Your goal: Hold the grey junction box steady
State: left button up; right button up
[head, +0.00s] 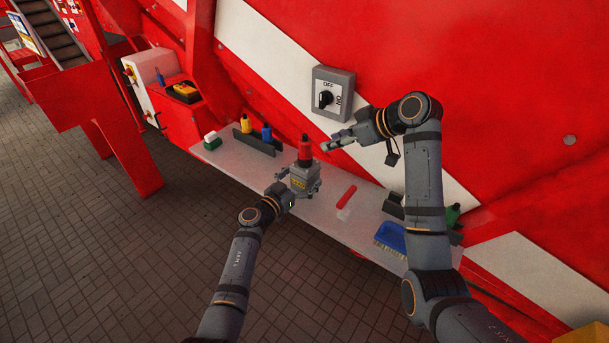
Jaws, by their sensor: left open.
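My right gripper (327,146) is above the shelf, just right of the red part, pointing left. Its finger gap is too small to judge.
A grey OFF/ON switch box (333,93) is on the red wall above. A red-and-white strip (346,197) and blue brush (390,238) lie to the right.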

pick_arm(q)
jog(key=shift+w+d, duration=0.4)
jog(key=shift+w, duration=0.1)
jog(key=c, duration=1.7)
jog(key=shift+o, duration=0.2)
jog(key=o, duration=1.7)
jog(key=shift+c, duration=0.2)
